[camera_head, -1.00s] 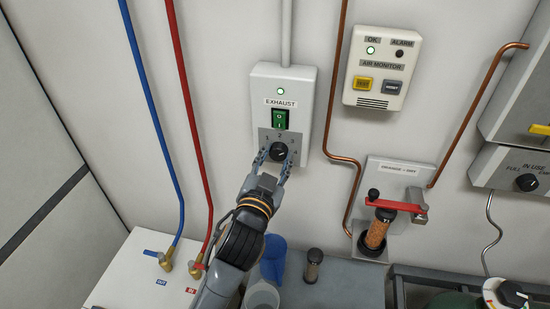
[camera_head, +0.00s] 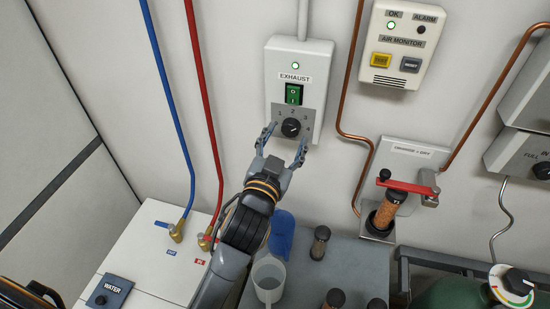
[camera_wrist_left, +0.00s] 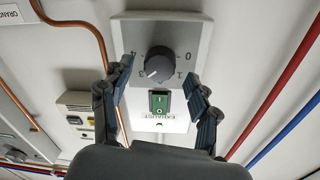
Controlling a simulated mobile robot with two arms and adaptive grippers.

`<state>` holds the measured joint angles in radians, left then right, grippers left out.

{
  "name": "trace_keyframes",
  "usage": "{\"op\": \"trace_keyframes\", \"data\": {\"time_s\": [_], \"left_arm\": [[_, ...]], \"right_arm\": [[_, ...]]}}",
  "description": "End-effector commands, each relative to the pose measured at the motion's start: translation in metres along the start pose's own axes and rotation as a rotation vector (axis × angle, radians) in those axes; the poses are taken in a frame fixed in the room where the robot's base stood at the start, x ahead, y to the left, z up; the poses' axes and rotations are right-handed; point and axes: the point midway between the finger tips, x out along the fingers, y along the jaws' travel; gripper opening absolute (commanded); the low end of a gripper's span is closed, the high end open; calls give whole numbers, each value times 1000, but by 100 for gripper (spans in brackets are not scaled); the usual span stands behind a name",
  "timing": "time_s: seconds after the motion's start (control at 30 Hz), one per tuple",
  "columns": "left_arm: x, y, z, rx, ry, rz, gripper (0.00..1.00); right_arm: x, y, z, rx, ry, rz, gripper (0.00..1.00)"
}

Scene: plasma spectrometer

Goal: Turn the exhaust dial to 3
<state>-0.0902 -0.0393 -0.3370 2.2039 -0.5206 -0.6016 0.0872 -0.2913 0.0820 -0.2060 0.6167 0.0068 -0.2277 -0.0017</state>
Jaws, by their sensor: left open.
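The exhaust dial (camera_head: 291,128) is a round black knob on a grey plate, low on the white exhaust box (camera_head: 313,65). In the left wrist view the dial (camera_wrist_left: 159,62) appears upside down, and its pale mark appears to face the 3. My left gripper (camera_head: 285,144) is open and empty, just below and in front of the dial in the head view. In the left wrist view its fingers (camera_wrist_left: 158,105) stand apart on either side of the box, clear of the knob. My right gripper is not in view.
A green rocker switch (camera_head: 293,94) sits above the dial. A copper pipe (camera_head: 343,110) runs right of the box; red (camera_head: 205,100) and blue (camera_head: 167,100) hoses run left.

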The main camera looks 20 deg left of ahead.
Motion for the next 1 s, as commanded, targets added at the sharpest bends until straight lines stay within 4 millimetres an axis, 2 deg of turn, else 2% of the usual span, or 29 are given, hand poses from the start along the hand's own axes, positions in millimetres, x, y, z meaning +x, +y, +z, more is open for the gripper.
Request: {"op": "trace_keyframes", "data": {"time_s": [0.2,0.43,0.63,1.0], "left_arm": [[-50,0,1,-3,-3,1,61],[-86,0,0,-1,-2,0,61],[-98,0,-1,-1,1,-1,61],[-99,0,-1,-1,1,-1,61]], "right_arm": [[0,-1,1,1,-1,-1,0],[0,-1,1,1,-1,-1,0],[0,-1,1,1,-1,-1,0],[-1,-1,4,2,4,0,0]]}}
